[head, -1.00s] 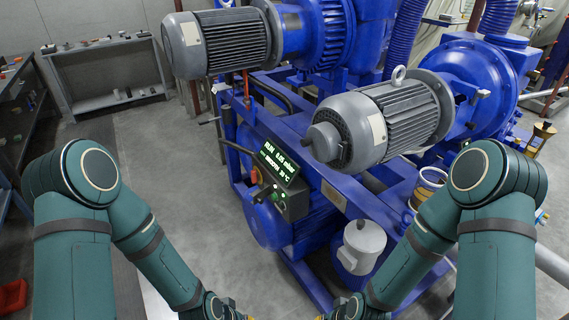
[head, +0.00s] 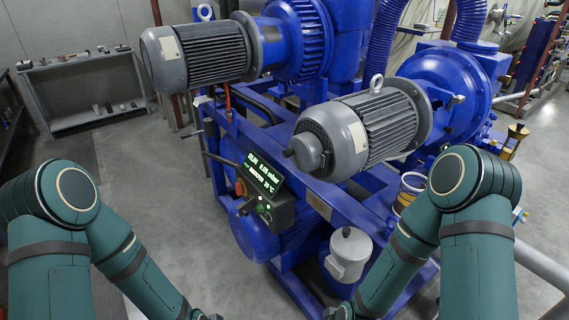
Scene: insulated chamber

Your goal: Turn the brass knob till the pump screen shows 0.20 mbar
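The pump screen (head: 262,173) is a small dark panel with green text on the front of the blue pump frame. Its top line seems to read RUN 0.05 mbar, though the digits are small. A brass-coloured, funnel-like part (head: 516,136) stands at the far right behind my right arm. I cannot tell whether it is the brass knob. My forearms run down to the bottom edge, left and right of the picture's middle. Both grippers are cut off below the edge, well below the screen.
Two grey motors (head: 205,55) (head: 365,130) sit on the blue frame (head: 290,150). A light grey canister (head: 348,255) hangs low at its front. A grey shelf (head: 90,115) stands at the back left. Floor (head: 200,240) left of the pump is clear.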

